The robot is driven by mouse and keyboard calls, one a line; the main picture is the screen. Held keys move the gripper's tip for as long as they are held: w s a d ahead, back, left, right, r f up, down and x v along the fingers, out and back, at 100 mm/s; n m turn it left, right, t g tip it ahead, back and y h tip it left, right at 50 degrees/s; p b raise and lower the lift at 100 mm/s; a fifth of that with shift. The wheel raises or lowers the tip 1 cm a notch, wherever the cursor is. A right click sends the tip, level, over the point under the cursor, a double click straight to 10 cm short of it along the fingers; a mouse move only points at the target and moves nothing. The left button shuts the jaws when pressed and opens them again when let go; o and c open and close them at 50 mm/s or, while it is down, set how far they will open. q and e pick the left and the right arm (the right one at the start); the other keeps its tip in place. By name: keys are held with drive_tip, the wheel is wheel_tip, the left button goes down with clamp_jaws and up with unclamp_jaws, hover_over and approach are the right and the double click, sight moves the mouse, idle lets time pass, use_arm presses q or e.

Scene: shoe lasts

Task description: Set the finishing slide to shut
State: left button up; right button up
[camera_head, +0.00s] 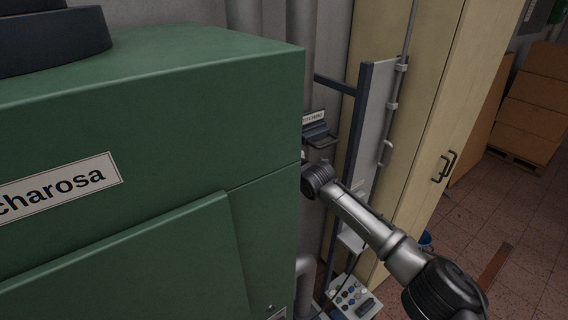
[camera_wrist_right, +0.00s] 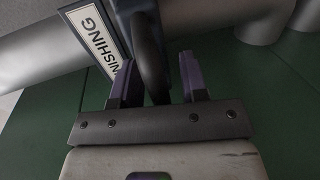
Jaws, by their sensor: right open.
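The finishing slide (camera_head: 316,131) is a dark blue plate with a black loop handle on the grey duct, just right of the green machine. The black handle (camera_wrist_right: 151,62) passes between the two purple-grey fingers of my right gripper (camera_wrist_right: 159,78), which is open. I cannot tell if either finger touches it. In the head view the green machine hides this gripper. My left gripper is not in view.
The green machine (camera_head: 150,130) fills the left side, its corner close to my right wrist. Grey pipes stand behind. A grey panel (camera_head: 372,130) with conduit and a cream cabinet (camera_head: 430,120) stand to the right. A button box (camera_head: 352,297) hangs below.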

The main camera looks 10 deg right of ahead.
drive_tip(key=shift+s, duration=0.1)
drive_tip(key=b+v, duration=0.2)
drive_tip(key=v, duration=1.1)
drive_tip(key=shift+s+b, duration=0.25)
drive_tip(key=shift+b, duration=0.05)
drive_tip(key=shift+d+r, duration=0.1)
